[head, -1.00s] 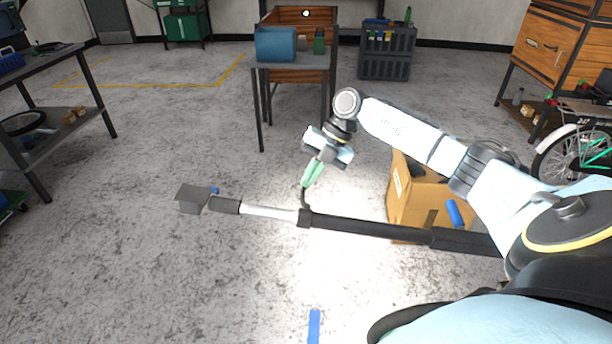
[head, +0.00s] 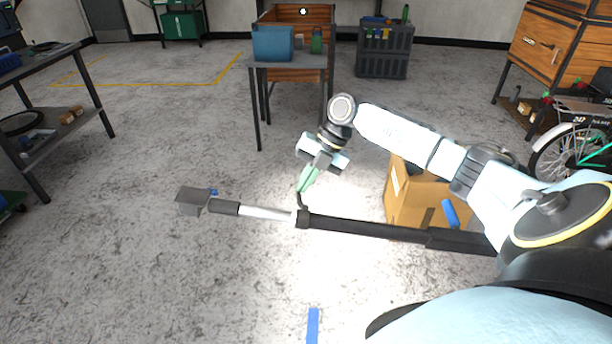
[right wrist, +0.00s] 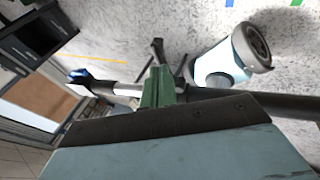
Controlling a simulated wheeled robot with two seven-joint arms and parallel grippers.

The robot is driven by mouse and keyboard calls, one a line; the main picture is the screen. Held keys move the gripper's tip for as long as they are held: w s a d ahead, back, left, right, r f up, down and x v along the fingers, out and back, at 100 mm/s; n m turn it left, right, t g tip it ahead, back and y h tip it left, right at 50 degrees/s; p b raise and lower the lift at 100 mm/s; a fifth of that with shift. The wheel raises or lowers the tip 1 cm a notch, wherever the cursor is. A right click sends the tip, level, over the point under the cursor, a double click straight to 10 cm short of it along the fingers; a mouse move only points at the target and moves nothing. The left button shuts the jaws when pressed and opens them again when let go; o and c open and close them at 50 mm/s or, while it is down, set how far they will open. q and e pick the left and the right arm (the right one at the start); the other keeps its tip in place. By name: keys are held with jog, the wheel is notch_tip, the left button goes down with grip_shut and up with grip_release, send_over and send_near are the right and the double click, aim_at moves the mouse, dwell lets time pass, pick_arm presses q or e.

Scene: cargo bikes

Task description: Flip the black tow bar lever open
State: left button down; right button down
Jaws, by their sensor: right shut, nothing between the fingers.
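The tow bar (head: 370,230) runs across the head view, black with a silver section (head: 265,213) and a grey block (head: 192,198) at its left end. The black lever (head: 300,200) stands up from the collar at the silver section's right end. My right gripper (head: 302,188) has its green fingers shut and empty, right at the lever's upper part. In the right wrist view the fingers (right wrist: 158,88) lie across the bar, with a thin black piece (right wrist: 158,50) showing beyond them. I cannot tell whether they touch the lever. My left gripper is not in view.
A cardboard box (head: 415,195) stands on the floor behind the bar, under my right arm. A grey table (head: 290,62) with a blue bin stands farther back. A dark shelf (head: 60,135) is at the left and a bicycle (head: 565,150) at the right. The floor left of the bar is clear.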

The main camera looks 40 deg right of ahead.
dwell(0.4)
